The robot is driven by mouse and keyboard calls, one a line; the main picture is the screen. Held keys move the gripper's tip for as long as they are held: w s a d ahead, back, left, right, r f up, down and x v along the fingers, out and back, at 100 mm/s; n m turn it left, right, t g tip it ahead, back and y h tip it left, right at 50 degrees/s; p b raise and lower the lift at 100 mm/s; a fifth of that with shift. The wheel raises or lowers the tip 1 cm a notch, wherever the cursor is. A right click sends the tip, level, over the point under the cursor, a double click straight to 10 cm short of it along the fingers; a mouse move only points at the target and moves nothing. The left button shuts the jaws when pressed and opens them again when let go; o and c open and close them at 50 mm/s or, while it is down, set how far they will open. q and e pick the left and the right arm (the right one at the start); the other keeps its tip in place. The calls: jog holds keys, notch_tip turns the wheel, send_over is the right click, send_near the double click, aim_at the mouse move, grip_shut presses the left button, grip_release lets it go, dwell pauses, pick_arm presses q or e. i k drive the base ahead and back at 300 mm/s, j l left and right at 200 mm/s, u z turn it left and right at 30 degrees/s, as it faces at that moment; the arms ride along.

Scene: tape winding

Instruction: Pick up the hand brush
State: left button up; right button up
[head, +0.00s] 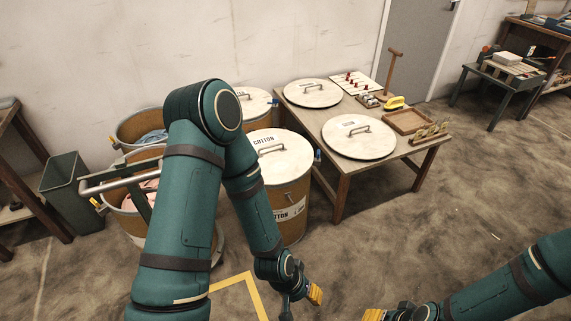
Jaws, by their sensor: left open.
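A small yellow object (394,102), which looks like the hand brush, lies on the far part of the wooden table, beside a shallow wooden tray. It is too small to make out its bristles. My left gripper (305,298) is at the bottom centre over the floor, open, with a yellow fingertip showing and nothing seen in it. It is well short of the table and apart from the brush. My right gripper (375,314) is at the bottom edge with a yellow fingertip showing; most of it is cut off, so its opening cannot be told.
The wooden table (336,180) also bears round lids (359,137), a pegged board (352,84), a wooden tray (409,120) and an upright wooden stand (391,72). Cotton drums (292,190) stand left of it. A green bin (68,185) is further left.

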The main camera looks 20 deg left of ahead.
aim_at(389, 106)
jog(key=i+l+z, duration=0.2)
jog(key=i+z, duration=0.6)
jog(key=i, duration=0.15)
jog(key=i+z, duration=0.6)
jog(key=i, duration=1.35)
jog(key=i+u, duration=0.1)
jog(key=i, duration=0.6)
jog(key=i+l+u, duration=0.15)
jog(key=i, duration=0.6)
jog(key=i+u, duration=0.35)
jog(key=i, duration=0.3)
jog(key=i+l+u, duration=0.15)
jog(key=i+u, duration=0.2)
jog(key=i, duration=0.3)
jog(key=i+j+u, duration=0.1)
jog(key=i+u, duration=0.5)
jog(key=u, duration=0.2)
jog(key=i+l+u, duration=0.1)
jog(key=i+u, duration=0.3)
jog(key=i+j+u, duration=0.2)
jog(key=i+u, duration=0.2)
jog(key=i, duration=0.15)
jog(key=i+u, duration=0.4)
jog(key=i, duration=0.15)
